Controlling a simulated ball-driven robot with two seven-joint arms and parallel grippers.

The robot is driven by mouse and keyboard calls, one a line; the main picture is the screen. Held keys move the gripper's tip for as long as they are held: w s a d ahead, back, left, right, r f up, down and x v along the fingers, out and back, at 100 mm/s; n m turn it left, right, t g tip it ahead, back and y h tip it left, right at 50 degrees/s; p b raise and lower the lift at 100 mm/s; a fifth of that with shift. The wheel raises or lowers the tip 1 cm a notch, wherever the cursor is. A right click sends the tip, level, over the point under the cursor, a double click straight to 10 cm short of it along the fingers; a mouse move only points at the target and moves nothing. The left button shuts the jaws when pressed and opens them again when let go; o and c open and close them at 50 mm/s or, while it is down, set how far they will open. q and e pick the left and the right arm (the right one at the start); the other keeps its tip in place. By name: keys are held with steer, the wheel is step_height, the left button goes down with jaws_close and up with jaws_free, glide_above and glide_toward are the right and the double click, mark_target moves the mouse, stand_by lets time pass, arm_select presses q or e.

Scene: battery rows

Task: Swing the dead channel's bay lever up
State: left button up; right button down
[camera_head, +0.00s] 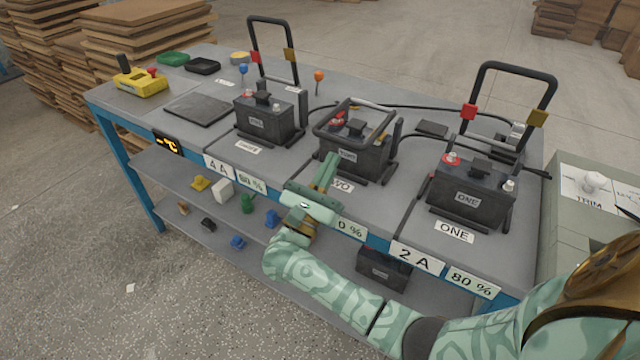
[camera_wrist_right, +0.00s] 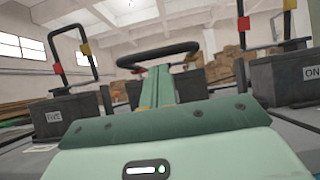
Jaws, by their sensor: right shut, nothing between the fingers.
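The middle bay's black lever (camera_head: 352,146) lies down around the top of the middle battery (camera_head: 354,162), whose bay shows a "0 %" tag (camera_head: 350,229). The lever's bar (camera_wrist_right: 160,53) crosses the upper middle of the right wrist view. My right gripper (camera_head: 329,160) is shut and empty, its green fingers pointing at the lever's near left part. In the wrist view the fingertips (camera_wrist_right: 158,72) overlap the bar from below; I cannot tell if they touch it. The gripper hides part of the middle label. My left gripper is not in view.
The left lever (camera_head: 274,50) and right lever (camera_head: 514,68) stand up behind their batteries, (camera_head: 266,120) and (camera_head: 470,197). Cables run behind the middle battery. A yellow device (camera_head: 140,83) sits at the bench's left end. A grey TRIM box (camera_head: 570,228) stands at right.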

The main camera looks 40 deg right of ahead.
steer(key=shift+w+d+r, duration=0.2)
steer(key=shift+d+r, duration=0.15)
steer(key=shift+d, duration=0.2)
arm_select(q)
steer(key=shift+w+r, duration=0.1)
arm_select(e)
steer(key=shift+r, duration=0.1)
